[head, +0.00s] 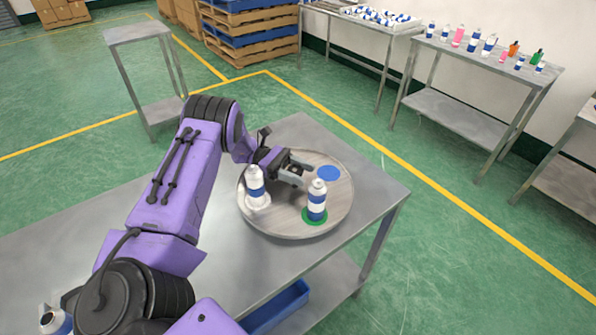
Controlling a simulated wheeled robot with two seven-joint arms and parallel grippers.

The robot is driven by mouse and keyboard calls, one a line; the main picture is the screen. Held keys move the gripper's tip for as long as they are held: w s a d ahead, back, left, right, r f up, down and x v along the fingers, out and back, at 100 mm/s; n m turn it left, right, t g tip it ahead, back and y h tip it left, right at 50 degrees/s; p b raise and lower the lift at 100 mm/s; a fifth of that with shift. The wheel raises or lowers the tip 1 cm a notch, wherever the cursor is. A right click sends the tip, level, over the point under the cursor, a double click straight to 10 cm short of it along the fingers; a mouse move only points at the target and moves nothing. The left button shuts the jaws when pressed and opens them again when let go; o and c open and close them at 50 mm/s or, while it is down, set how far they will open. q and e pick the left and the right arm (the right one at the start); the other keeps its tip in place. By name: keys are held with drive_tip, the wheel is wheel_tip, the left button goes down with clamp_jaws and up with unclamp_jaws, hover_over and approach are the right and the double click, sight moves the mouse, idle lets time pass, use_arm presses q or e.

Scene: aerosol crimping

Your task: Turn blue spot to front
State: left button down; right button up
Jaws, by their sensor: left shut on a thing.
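The round turntable (290,229) lies on the near metal table. The blue spot (329,173) shows bare on its back right part. A white bottle with a blue band (317,201) stands on a green spot (314,221) at the front right. Another such bottle (255,182) stands at the left on a white spot (258,204). My left gripper (297,170) is over the back middle of the turntable, left of the blue spot. It is shut on a small dark piece, mostly hidden by the fingers. My right gripper is out of view.
A blue bin (277,309) sits on the shelf under the near table (378,190). A bottle (54,320) shows at the lower left. Several bottles stand on a far right table (470,61). An empty side table (137,33) is at the upper left.

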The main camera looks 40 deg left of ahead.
use_arm(q)
drive_tip(key=shift+d+f+g, duration=0.15)
drive_tip(key=shift+g, duration=0.15)
drive_tip(key=shift+w+d, duration=0.15)
